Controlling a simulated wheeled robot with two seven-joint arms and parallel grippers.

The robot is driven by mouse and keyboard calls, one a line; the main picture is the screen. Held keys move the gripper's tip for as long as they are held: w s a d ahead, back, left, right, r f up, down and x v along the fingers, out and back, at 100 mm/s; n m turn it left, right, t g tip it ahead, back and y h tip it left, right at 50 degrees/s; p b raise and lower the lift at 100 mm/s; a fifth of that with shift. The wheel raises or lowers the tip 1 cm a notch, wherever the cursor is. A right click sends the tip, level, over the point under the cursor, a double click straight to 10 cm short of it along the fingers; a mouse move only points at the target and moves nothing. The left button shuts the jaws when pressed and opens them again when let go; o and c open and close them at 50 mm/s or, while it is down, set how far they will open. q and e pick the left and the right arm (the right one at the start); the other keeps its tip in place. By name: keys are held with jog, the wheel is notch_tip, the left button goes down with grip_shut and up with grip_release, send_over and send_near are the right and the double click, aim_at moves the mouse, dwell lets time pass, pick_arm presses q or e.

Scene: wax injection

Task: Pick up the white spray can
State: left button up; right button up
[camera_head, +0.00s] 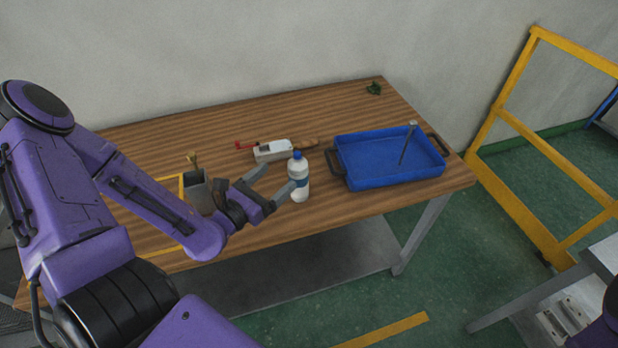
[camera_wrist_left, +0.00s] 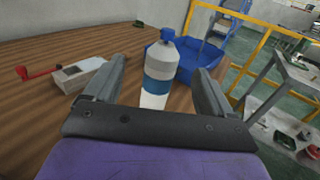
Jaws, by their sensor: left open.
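The white spray can (camera_head: 299,177) has a blue cap and a blue band, and stands upright on the wooden table near its front edge. My left gripper (camera_head: 273,178) is open, with its fingertips pointing at the can from the left. In the left wrist view the can (camera_wrist_left: 158,75) stands between the two open fingers of the left gripper (camera_wrist_left: 160,85), with visible room on both sides. The can's lower end is hidden by the gripper body in that view. My right gripper is not in view.
A blue tray (camera_head: 390,182) with dark handles and an upright metal tool stands right of the can. A white box-like device (camera_head: 272,151) with a red handle lies behind it. A grey holder (camera_head: 198,192) stands left, close to my gripper. A yellow rail (camera_head: 540,150) is at right.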

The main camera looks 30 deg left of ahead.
aim_at(291, 174)
pick_arm(q)
jog(key=w, duration=0.1)
jog(key=w+f+b, duration=0.1)
jog(key=w, duration=0.1)
jog(key=w+f, duration=0.1)
jog(key=w, duration=0.1)
jog(key=shift+w+d, duration=0.25)
jog(key=shift+d, duration=0.15)
jog(key=shift+w+d+f+b, duration=0.25)
jog(key=shift+w+b, duration=0.25)
jog(key=shift+b, duration=0.25)
jog(key=w, duration=0.4)
jog(key=shift+d+f, duration=0.2)
jog(key=shift+d, duration=0.1)
jog(key=shift+s+r, duration=0.15)
jog(key=c, duration=1.2)
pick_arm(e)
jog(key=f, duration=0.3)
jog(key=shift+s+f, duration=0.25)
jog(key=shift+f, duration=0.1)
